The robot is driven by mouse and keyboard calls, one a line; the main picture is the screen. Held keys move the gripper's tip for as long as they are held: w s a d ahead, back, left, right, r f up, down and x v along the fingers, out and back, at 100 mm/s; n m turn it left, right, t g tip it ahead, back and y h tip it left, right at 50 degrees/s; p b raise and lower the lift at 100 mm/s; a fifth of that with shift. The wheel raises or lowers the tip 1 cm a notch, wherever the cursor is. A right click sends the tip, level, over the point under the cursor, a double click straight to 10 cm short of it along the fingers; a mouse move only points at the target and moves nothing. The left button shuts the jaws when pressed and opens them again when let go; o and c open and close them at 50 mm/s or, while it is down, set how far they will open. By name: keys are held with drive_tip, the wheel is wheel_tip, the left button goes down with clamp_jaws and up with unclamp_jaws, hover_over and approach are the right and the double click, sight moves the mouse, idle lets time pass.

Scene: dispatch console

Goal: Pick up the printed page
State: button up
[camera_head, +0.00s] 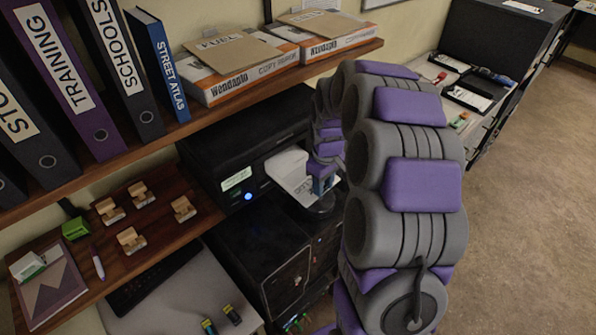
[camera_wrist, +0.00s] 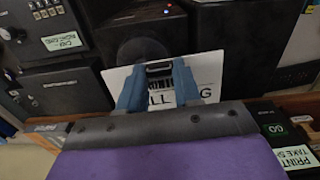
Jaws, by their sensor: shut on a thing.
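The printed page (camera_head: 287,168) is a white sheet with dark print, in front of the black printer (camera_head: 215,150) in the head view. My gripper (camera_head: 321,186) is at the page's right side there, partly hidden by my arm. In the wrist view, the page (camera_wrist: 209,69) stands behind and between the blue fingers of my gripper (camera_wrist: 158,70). Large dark letters show on it, partly covered by the fingers. My gripper is shut on the page. Whether the page's far edge still touches the printer cannot be told.
A wooden shelf (camera_head: 150,152) with binders and paper boxes (camera_head: 240,68) runs above the printer. Below left, a wooden board (camera_head: 160,240) holds several stamps. A black cabinet (camera_head: 262,250) stands below the printer. Open carpet (camera_head: 535,190) lies to the right.

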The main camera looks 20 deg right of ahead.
idle(0.6)
drive_tip(key=s+d, duration=0.2)
drive_tip(key=s, duration=0.5)
drive_tip(key=shift+s+d, duration=0.3)
drive_tip(key=shift+d, duration=0.05)
idle(0.8)
drive_tip(key=shift+r, duration=0.2)
wheel_tip(320, 180, up, 7)
drive_tip(key=p, duration=0.2)
drive_tip(key=shift+p, duration=0.35)
idle(0.6)
drive_tip(key=shift+r, duration=0.1)
